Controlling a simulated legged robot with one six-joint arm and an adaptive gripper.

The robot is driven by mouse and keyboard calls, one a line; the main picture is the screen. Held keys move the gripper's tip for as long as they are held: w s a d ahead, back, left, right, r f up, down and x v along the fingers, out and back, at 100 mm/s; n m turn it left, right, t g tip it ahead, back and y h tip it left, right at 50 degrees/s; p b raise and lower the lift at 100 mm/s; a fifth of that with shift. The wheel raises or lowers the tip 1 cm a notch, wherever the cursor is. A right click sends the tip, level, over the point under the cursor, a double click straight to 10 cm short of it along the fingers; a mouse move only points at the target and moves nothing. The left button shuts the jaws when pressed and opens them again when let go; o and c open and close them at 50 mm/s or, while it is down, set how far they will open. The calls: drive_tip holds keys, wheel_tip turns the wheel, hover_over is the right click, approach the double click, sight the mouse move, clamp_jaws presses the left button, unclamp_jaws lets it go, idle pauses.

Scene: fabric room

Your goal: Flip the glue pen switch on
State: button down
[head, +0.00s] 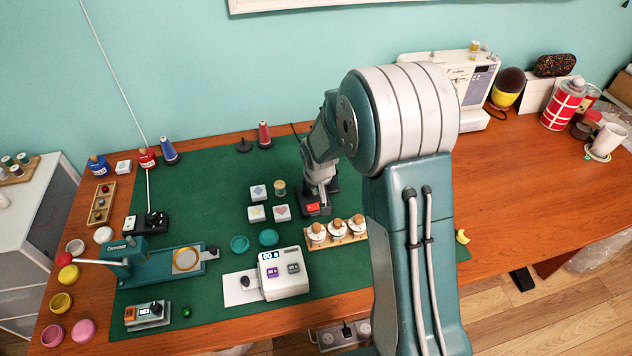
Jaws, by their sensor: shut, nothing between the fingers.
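A small red switch (312,207) sits on a dark base near the middle of the green mat (215,205). It looks like the glue pen's switch, but the pen itself is largely hidden behind my arm. My gripper (322,199) points down right at the switch, shut and empty. Its fingertips are beside or just above the red part; I cannot tell whether they touch it. The switch's position is too small to read.
A wooden rack (336,235) with several white-topped pieces stands just in front of the gripper. White blocks (282,212) lie to its left. A white device with a display (284,274) is nearer. A sewing machine (456,80) stands at the back right.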

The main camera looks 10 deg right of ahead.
sight(313, 205)
drive_tip(key=x, duration=0.4)
drive_tip(key=shift+s+d+f, duration=0.15)
drive_tip(key=shift+s+f, duration=0.15)
drive_tip(key=shift+s, duration=0.05)
drive_tip(key=shift+f, duration=0.65)
drive_tip(key=shift+d+f, duration=0.1)
drive_tip(key=shift+f, duration=0.2)
drive_tip(key=shift+a, duration=0.2)
drive_tip(key=shift+a+r, duration=0.3)
drive_tip(key=shift+a, duration=0.3)
